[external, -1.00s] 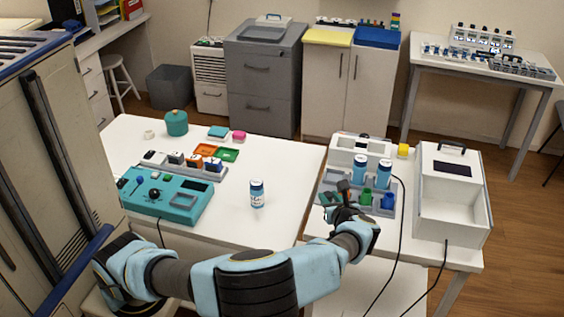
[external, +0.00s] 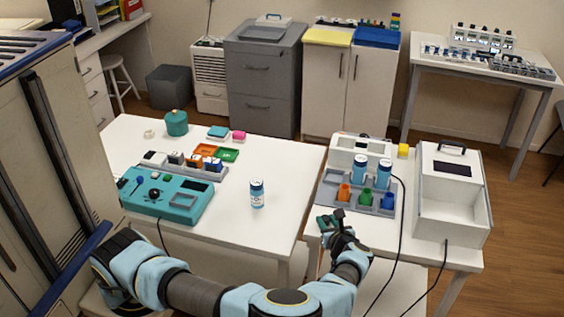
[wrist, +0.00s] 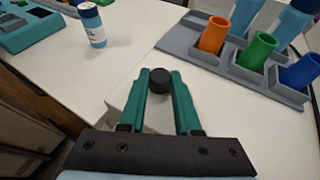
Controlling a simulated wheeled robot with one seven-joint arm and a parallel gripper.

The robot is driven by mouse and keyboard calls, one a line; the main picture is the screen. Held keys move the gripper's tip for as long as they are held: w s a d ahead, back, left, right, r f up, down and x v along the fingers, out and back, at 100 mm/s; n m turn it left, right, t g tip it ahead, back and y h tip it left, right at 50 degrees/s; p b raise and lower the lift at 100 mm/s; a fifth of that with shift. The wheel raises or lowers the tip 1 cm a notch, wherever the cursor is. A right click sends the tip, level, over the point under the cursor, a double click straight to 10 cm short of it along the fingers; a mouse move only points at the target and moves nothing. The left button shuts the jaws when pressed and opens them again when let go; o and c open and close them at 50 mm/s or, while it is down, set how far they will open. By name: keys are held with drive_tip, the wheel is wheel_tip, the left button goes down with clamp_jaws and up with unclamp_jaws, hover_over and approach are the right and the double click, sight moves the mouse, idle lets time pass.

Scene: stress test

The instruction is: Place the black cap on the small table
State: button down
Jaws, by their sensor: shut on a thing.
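My gripper (wrist: 159,84) has green fingers and is shut on the black cap (wrist: 159,80), a small round dark piece held at the fingertips. In the external view my gripper (external: 328,222) is over the front left part of the small white table (external: 390,236) at the right, in front of the grey rack. The small table also shows in the wrist view (wrist: 222,112). The cap appears above the table's left part, near the seam with the larger table. I cannot tell whether its underside touches the tabletop.
The grey rack (wrist: 190,48) holds orange (wrist: 214,36), green (wrist: 257,51) and blue (wrist: 300,71) tubes, with blue-capped bottles behind. A blue-capped bottle (external: 257,195) stands on the larger white table (external: 290,165). An open white box (external: 450,205) and black cables are at the right.

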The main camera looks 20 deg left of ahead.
drive_tip(key=c, duration=0.6)
unclamp_jaws()
drive_tip(key=b+v, duration=0.2)
drive_tip(key=v, duration=1)
drive_tip(key=shift+d, duration=0.1)
